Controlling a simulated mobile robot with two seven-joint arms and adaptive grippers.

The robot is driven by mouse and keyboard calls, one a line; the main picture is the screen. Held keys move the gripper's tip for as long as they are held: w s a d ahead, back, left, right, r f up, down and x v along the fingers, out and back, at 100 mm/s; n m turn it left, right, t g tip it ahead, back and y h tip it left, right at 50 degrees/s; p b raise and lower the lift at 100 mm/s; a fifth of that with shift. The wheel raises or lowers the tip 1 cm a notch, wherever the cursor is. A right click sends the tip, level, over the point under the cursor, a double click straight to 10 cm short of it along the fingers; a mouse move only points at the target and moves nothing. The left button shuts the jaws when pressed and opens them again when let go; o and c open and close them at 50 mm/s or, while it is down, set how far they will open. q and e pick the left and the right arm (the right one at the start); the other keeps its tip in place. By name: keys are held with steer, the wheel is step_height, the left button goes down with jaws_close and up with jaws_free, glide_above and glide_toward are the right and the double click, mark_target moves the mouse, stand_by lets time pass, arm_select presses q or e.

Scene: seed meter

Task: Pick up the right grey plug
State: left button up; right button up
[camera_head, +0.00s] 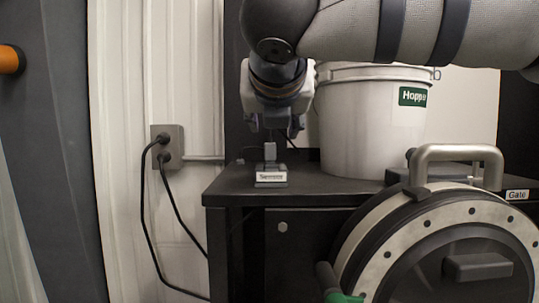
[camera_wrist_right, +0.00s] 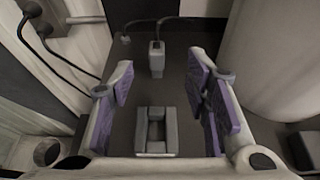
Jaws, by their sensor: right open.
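The grey plug (camera_head: 270,151) is a small light block behind the sensor box (camera_head: 271,178) on the black cabinet top. In the right wrist view the grey plug (camera_wrist_right: 156,58) lies beyond the fingers, with a dark cable at its far end. The sensor box, with a slot in its top, shows between the fingers in that view (camera_wrist_right: 157,148). My right gripper (camera_head: 277,130) points down above the box and plug. Its purple-padded fingers (camera_wrist_right: 163,100) are open, with nothing held between them. My left gripper is not in view.
A white hopper bucket (camera_head: 365,125) stands right of the gripper. A round metal gate with a handle (camera_head: 458,153) is at front right. A wall outlet (camera_head: 167,147) with two black cables is at left. A dark cable end (camera_wrist_right: 125,38) lies left of the plug.

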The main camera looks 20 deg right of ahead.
mark_target(270, 144)
steer(key=x, duration=0.6)
steer(key=f+x, duration=0.1)
steer(key=x, duration=0.2)
steer(key=shift+w+a+f+b, duration=0.1)
steer(key=shift+w+a+b, duration=0.1)
steer(key=shift+b, duration=0.15)
jaws_close()
